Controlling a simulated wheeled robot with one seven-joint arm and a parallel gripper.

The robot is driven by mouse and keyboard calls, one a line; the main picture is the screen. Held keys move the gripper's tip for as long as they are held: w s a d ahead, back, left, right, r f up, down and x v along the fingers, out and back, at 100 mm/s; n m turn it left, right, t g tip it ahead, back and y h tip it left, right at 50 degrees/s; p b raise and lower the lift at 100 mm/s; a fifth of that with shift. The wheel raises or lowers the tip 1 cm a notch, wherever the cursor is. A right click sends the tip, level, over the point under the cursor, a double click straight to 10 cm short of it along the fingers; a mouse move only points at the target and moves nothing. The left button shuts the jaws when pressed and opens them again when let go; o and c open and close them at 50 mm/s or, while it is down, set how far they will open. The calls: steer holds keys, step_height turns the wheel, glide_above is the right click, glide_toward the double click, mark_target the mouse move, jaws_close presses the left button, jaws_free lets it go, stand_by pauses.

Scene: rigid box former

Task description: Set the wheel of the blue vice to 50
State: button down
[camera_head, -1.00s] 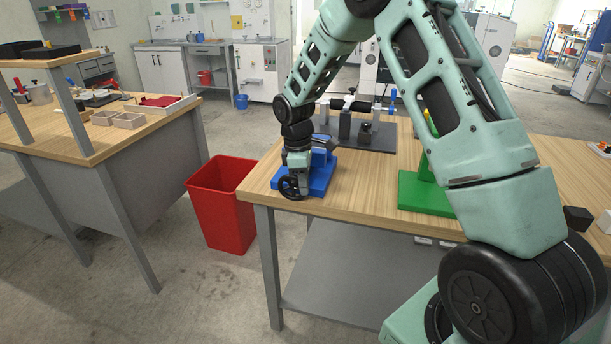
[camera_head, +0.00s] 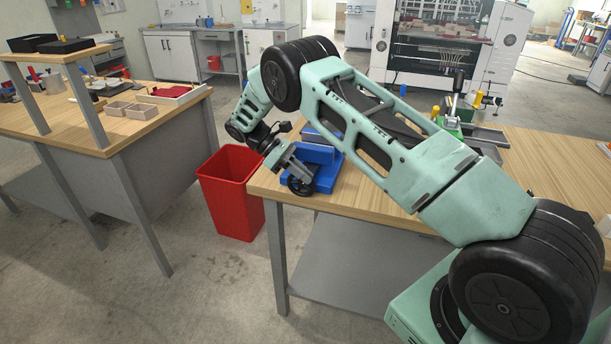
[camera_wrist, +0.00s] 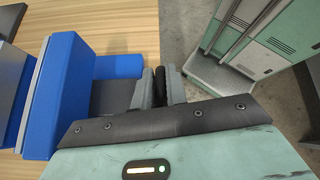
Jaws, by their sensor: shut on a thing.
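The blue vice (camera_head: 318,154) stands at the left front corner of the wooden table, and its blue body fills the left of the wrist view (camera_wrist: 52,100). Its black handwheel (camera_head: 300,188) faces the table's front edge. My gripper (camera_head: 304,176) comes in slanted from the upper left and is shut on the wheel's rim. In the wrist view the gripper's grey fingers (camera_wrist: 162,86) have a thin black piece of the wheel between them. The rest of the wheel is hidden there. No scale or number can be read.
A red bin (camera_head: 231,190) stands on the floor left of the table. A green device (camera_head: 447,124) stands further right, partly behind my arm. Another wooden table (camera_head: 125,128) with trays is at the left. The right part of the vice's table is mostly clear.

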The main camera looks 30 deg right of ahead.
steer(key=shift+a+f+g+h, duration=0.1)
steer(key=shift+a+g+h, duration=0.1)
steer(key=shift+g+h, duration=0.2)
steer(key=c, duration=1.7)
jaws_free()
steer(key=shift+w, duration=0.1)
